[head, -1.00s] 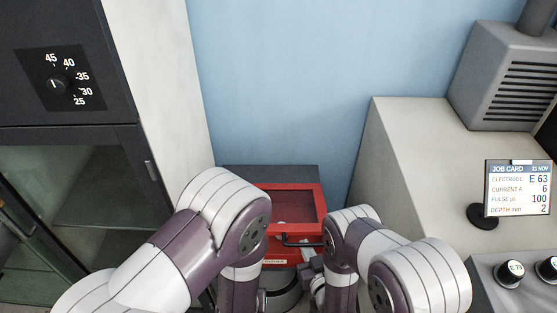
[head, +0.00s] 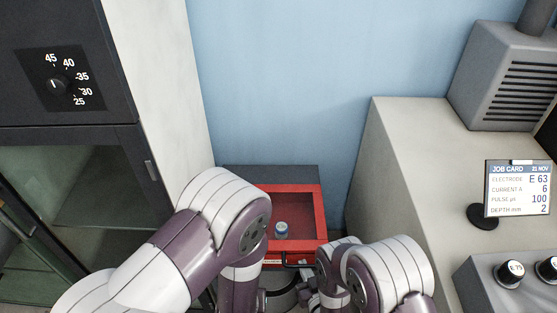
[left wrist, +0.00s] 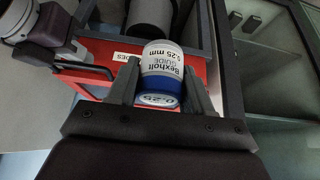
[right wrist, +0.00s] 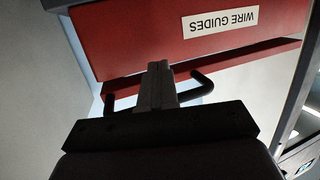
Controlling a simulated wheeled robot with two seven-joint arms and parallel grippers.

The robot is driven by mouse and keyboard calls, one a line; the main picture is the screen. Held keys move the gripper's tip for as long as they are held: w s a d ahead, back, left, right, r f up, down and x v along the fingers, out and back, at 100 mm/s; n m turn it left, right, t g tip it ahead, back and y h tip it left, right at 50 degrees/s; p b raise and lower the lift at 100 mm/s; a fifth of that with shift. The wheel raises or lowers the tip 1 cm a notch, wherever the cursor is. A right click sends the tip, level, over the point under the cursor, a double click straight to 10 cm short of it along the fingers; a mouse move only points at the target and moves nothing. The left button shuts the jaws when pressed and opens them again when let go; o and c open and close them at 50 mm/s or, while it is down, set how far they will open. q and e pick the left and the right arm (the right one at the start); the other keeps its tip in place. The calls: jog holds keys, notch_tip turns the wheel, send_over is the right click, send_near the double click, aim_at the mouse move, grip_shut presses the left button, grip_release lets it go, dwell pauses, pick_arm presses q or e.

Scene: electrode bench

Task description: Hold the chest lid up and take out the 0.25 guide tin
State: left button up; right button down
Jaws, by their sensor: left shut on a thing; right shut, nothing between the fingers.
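My forearm hides this gripper in the head view. Another small tin (head: 281,228) shows in the window area. My right gripper (right wrist: 155,88) is shut and empty, its fingers overlapping the black lid handle (right wrist: 204,86) in view. Contact is unclear.
The label "WIRE GUIDES" (right wrist: 221,22) is on the chest front. A dark cabinet (head: 60,200) stands at the left. A pale bench block (head: 400,170) at the right bears a job card (head: 517,188). A blue wall (head: 280,80) is behind.

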jog(key=s+f, duration=0.1)
jog(key=s, duration=0.8)
jog(key=shift+f, duration=0.3)
dwell(0.3)
